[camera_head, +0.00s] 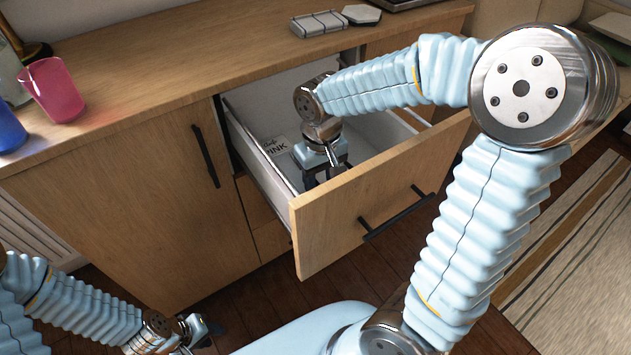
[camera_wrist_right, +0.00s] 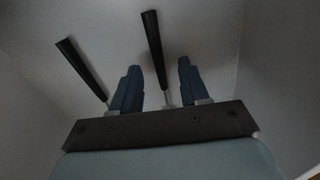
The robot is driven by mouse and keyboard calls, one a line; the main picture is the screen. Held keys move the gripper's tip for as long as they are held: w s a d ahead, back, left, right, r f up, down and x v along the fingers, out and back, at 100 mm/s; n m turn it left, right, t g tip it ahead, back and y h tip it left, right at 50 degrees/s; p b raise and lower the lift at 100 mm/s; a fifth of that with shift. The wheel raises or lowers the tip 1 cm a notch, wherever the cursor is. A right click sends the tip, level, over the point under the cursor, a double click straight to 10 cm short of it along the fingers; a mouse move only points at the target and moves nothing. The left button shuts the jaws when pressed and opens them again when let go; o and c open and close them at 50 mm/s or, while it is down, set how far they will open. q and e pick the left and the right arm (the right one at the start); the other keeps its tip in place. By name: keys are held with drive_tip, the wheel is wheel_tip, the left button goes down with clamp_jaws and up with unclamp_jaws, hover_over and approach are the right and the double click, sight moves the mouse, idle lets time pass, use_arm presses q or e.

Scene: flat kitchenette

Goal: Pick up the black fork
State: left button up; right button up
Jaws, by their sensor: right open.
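Two black-handled utensils lie on the drawer floor in the right wrist view. One black handle (camera_wrist_right: 154,50) runs between the fingers of my right gripper (camera_wrist_right: 159,65), and its metal part goes out of sight behind the gripper body. The other black handle (camera_wrist_right: 80,68) lies to the left, outside the fingers. Their heads are hidden, so I cannot tell which is the fork. My right gripper is open, pointing down inside the drawer; it also shows in the head view (camera_head: 325,176). My left gripper (camera_head: 204,335) is low at the left, away from the drawer, its jaws unclear.
The wooden drawer (camera_head: 350,222) is pulled open, its walls around my right gripper. A label (camera_head: 275,146) lies inside. The countertop (camera_head: 180,62) above holds a pink cup (camera_head: 52,90), a blue cup (camera_head: 8,130) and a grey rack (camera_head: 319,23). A striped rug (camera_head: 580,260) is at the right.

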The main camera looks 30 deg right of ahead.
drive_tip(key=shift+f, duration=0.45)
drive_tip(key=shift+c, duration=0.4)
clamp_jaws()
drive_tip(key=shift+r, duration=0.1)
